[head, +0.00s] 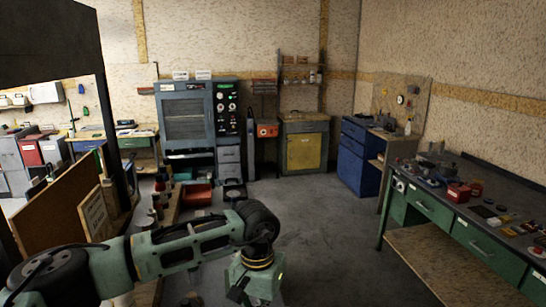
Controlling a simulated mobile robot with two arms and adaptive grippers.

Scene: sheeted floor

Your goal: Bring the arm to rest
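My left arm, pale green with dark joints, comes in from the lower left and bends down at a dark elbow-like joint. At its end, my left gripper (239,291) shows only as a small dark part low in the head view, near the bottom edge. Its fingers are not clear, so I cannot tell if it is open or shut, and I see no object held in it. My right arm and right gripper are not in view.
A green workbench (447,214) with tools and small parts stands at right. A blue cabinet (357,160), a yellow-doored cabinet (304,152) and a grey machine (186,117) line the back. A wooden board (58,208) stands at left. The grey floor (325,226) between is clear.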

